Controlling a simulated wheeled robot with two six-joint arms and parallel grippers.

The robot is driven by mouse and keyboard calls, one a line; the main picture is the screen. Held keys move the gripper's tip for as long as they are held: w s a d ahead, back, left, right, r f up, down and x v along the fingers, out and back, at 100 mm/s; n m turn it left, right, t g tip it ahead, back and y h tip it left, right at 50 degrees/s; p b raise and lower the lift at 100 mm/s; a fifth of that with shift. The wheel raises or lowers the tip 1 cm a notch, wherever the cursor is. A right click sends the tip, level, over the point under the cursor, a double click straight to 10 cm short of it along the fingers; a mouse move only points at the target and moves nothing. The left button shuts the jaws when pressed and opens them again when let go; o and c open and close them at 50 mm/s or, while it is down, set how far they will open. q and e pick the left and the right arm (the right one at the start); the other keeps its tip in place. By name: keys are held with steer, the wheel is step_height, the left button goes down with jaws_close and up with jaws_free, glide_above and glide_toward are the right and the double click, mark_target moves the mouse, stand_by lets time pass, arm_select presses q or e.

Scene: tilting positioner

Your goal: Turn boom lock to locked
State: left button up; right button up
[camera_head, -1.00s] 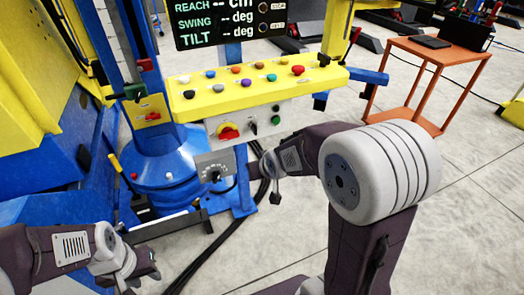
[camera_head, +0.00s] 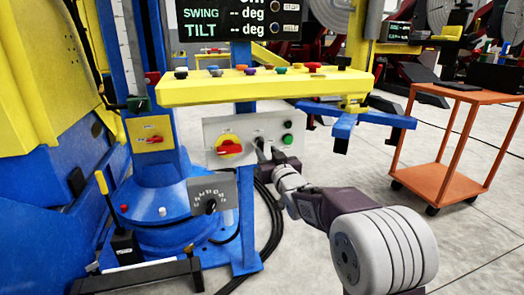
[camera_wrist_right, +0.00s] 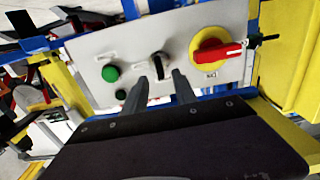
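A grey control panel (camera_head: 215,131) hangs below the yellow console. It carries a small black selector knob (camera_wrist_right: 157,66), a red rotary handle on a yellow disc (camera_head: 230,147) and green and black buttons. The labels are too small to read, so I cannot tell which control is the boom lock. My right gripper (camera_head: 263,150) is at the panel, in front of the black selector. In the right wrist view its two fingers (camera_wrist_right: 155,86) are apart, with the selector showing between and just beyond the tips; contact is unclear. My left gripper is out of view.
The yellow console (camera_head: 240,88) with several coloured knobs overhangs the panel. Another red handle (camera_head: 153,140) is on the blue post, and a grey plate with a black dial knob (camera_head: 210,205) stands below. An orange cart (camera_head: 440,183) stands at the right on open floor.

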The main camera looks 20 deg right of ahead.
mark_target(262, 147)
steer(key=w+b, duration=0.1)
steer(key=w, duration=0.5)
steer(key=shift+w+a+f, duration=0.1)
steer(key=shift+w+a, duration=0.05)
steer(key=shift+w, duration=0.25)
jaws_close()
